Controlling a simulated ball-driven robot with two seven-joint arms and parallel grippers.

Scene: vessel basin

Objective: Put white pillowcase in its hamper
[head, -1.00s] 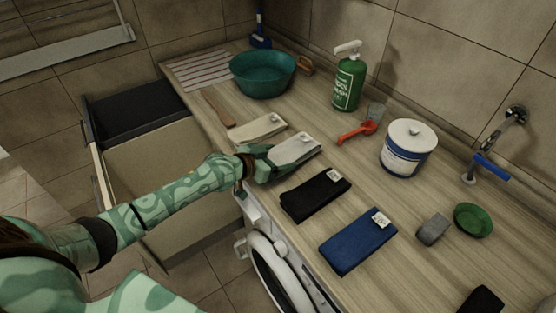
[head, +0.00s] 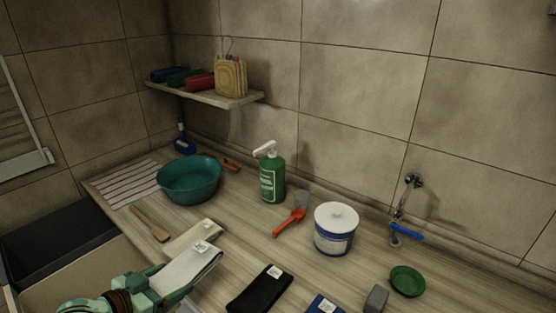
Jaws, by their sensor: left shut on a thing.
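A folded white cloth with a pale tag, the white pillowcase (head: 190,262), is at the counter's front edge in the head view. My left gripper (head: 164,286) is shut on its near end. The cloth looks tilted; I cannot tell whether it is clear of the counter. A folded cream cloth (head: 187,239) lies just behind it. At the lower left are two open bins side by side, a black one (head: 58,236) and a cream one (head: 85,272), both cut off by the frame. I cannot read any label on them. My right gripper is out of view.
Folded black (head: 259,289) and blue (head: 325,305) cloths lie to the right. A wooden paddle (head: 150,224), teal basin (head: 189,180), green pump bottle (head: 272,178), red scoop (head: 288,222) and white-blue tub (head: 336,230) stand farther back. A wall shelf (head: 205,95) hangs above.

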